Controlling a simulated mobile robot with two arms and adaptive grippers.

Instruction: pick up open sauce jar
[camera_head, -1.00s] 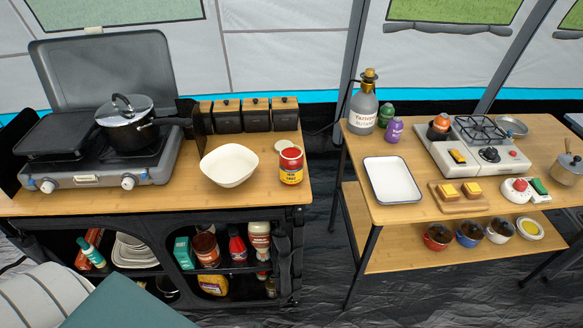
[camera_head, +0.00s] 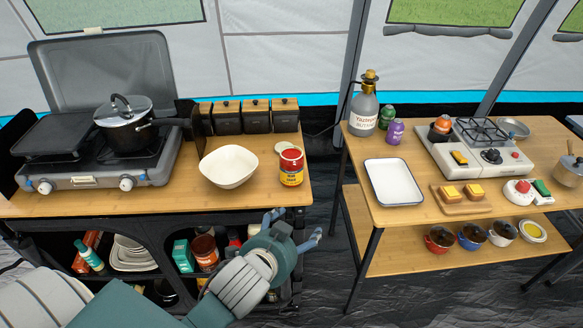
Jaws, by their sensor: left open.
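The open sauce jar (camera_head: 291,168) is a small jar with red sauce at its open top and a yellow-and-red label. It stands upright near the right front corner of the left wooden counter, right of a white bowl. A pale round lid (camera_head: 286,147) lies just behind it. My left gripper (camera_head: 295,228) is in front of the counter's front edge, below and apart from the jar. Its blue-grey fingers are spread and hold nothing. My right gripper does not show.
The white bowl (camera_head: 229,167) stands close left of the jar. Black canisters (camera_head: 256,116) line the counter's back. A camp stove (camera_head: 95,160) with a lidded pot (camera_head: 125,125) fills the left. A gap separates the right table (camera_head: 440,205), which holds a white tray (camera_head: 393,182).

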